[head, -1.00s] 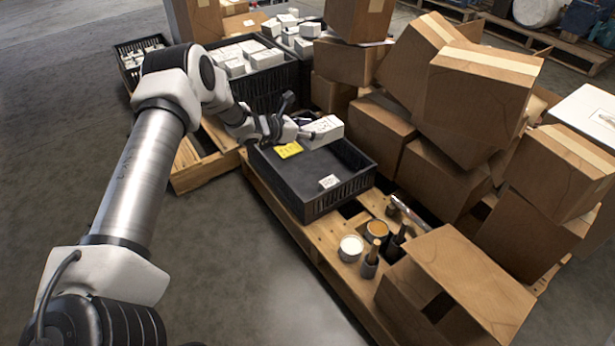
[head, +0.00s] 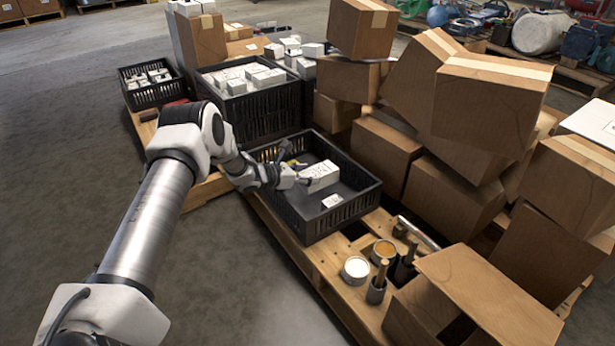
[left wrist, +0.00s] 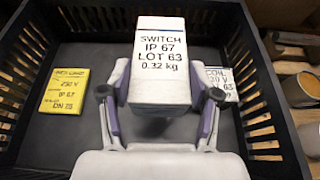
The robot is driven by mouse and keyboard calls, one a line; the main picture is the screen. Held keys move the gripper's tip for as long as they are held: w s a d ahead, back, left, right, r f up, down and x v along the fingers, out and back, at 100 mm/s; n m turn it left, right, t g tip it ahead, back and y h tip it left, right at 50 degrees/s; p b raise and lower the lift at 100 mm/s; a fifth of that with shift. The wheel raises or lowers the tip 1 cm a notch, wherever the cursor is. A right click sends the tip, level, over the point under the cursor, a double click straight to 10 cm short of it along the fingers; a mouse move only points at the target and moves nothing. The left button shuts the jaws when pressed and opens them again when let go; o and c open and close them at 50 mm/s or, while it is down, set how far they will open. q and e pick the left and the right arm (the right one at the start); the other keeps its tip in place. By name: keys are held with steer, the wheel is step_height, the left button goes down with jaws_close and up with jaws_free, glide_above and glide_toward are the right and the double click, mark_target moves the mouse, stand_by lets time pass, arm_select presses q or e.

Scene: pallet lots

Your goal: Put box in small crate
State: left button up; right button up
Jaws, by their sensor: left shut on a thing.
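My left gripper (head: 297,167) is shut on a white box (head: 320,176). In the left wrist view the box (left wrist: 161,65) reads "SWITCH IP 67 LOT 63 0.32 kg", with a finger on each side. The box is within the outline of a shallow black crate (head: 312,232); I cannot tell whether it touches the floor. A yellow flat box (left wrist: 65,90) lies in this crate at the left, and a small white box (head: 332,201) lies at the near right. A smaller-looking black crate (head: 147,102) with white boxes stands at the far left. My right gripper is not in view.
A deeper black crate (head: 262,120) full of white boxes stands behind. Stacked cardboard boxes (head: 460,190) crowd the right. Open cans (head: 356,270) and brushes (head: 378,285) stand on the pallet (head: 318,262) in front. The floor at the left is clear.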

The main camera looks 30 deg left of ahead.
arm_select(q)
steer(key=shift+f, duration=0.35)
steer(key=shift+f, duration=0.15)
steer(key=o, duration=1.2)
steer(key=shift+s, duration=0.1)
steer(key=shift+o, duration=1.2)
steer(key=shift+f+b, duration=0.15)
steer(key=shift+b, duration=0.15)
steer(key=r+p+v, duration=0.1)
steer(key=p+v, duration=0.7)
steer(key=v, duration=0.4)
steer(key=shift+r, duration=0.2)
